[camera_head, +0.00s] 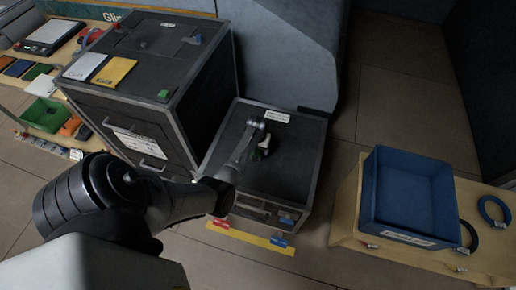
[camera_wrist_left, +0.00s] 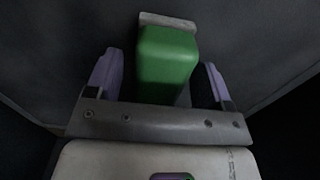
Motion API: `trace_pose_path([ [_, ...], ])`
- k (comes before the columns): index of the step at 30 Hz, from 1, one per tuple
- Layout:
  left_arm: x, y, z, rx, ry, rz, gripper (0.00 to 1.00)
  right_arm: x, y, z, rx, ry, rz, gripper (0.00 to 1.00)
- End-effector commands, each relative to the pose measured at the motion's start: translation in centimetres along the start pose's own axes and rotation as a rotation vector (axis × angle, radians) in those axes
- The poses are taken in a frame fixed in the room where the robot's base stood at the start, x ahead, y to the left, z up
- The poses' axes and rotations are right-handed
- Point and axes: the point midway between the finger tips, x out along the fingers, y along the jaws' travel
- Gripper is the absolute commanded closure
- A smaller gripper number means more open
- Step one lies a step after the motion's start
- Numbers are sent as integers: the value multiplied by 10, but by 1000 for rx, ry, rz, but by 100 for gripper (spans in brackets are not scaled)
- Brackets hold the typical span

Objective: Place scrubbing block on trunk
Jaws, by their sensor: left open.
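The scrubbing block (camera_wrist_left: 166,62), green with a grey strip along one end, lies between the spread fingers of my left gripper (camera_wrist_left: 160,80) in the left wrist view. A gap shows on each side of it. In the head view, my left gripper (camera_head: 262,150) is low over the dark top of the lower trunk-like case (camera_head: 292,172). My right gripper is not in view.
A taller dark case (camera_head: 150,45) stands left, with a white card, a yellow card and a small green block (camera_head: 164,95) on top. A blue bin (camera_head: 410,195) and dark rings are on a wooden bench at right. A green tray (camera_head: 45,114) is far left.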

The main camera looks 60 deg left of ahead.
Motion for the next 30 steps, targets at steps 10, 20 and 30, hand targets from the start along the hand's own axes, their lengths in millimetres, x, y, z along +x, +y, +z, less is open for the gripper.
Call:
trace_pose_path([
  [10, -67, 0, -1, 1, 4, -1, 25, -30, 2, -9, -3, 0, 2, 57],
  [20, -107, 0, -1, 0, 2, 0, 25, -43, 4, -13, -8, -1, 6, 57],
  [30, -124, 1, 55, 243, 148, -130, 25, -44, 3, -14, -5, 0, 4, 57],
])
